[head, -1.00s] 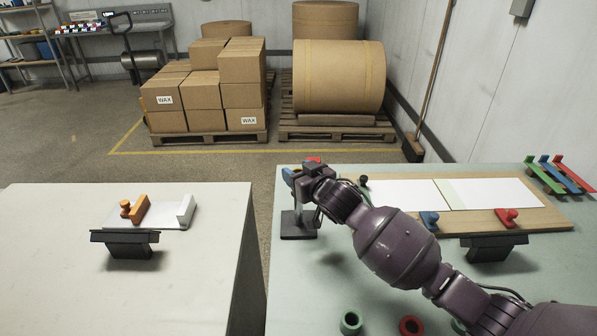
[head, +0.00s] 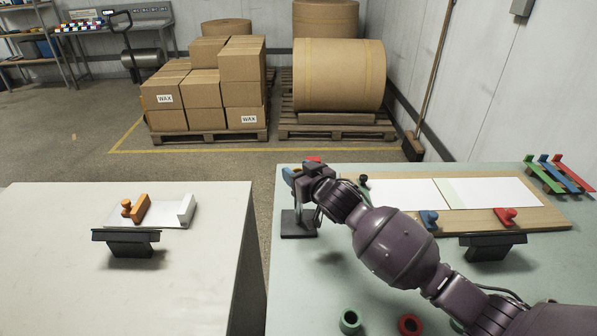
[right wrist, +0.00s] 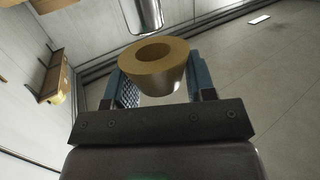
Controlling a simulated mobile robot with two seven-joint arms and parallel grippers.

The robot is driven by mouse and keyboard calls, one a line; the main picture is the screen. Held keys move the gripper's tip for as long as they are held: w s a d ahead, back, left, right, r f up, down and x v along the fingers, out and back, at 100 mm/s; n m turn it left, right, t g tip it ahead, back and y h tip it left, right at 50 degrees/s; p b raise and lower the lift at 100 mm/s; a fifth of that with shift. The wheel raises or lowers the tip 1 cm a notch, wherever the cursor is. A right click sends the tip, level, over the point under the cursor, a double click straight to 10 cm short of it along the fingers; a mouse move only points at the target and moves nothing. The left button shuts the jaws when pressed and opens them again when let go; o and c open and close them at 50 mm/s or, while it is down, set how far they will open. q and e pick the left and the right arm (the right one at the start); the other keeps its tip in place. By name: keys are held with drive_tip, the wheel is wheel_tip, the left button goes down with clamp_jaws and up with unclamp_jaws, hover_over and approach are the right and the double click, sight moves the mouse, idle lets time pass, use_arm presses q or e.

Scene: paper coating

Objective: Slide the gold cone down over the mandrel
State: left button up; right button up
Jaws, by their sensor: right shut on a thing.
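The gold cone (right wrist: 155,63) shows in the right wrist view as a short hollow ring with tapering sides. My right gripper (right wrist: 157,88) is shut on it, with a blue finger on each side. The silver mandrel (right wrist: 142,14) is a shiny round bar just beyond the cone's open end, and it looks apart from the cone. In the head view my right gripper (head: 291,176) is at the left end of the green table, above a black stand (head: 298,224). My wrist hides the cone there. My left gripper is not in view.
The green table (head: 300,282) also holds a wooden board (head: 535,218) with white sheets and colored tools, plus green (head: 349,321) and red (head: 410,325) rings at the front. A gap separates it from the white table (head: 60,280). Wax boxes (head: 242,62) stand behind.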

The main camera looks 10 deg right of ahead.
drive_tip(key=shift+r, duration=0.1)
idle(0.5)
drive_tip(key=shift+f+b, duration=0.7)
drive_tip(key=shift+f, duration=1.4)
idle(0.3)
drive_tip(key=o, duration=1)
drive_tip(key=v, duration=1.1)
drive_tip(key=shift+a+p, duration=0.1)
drive_tip(key=shift+p, duration=0.25)
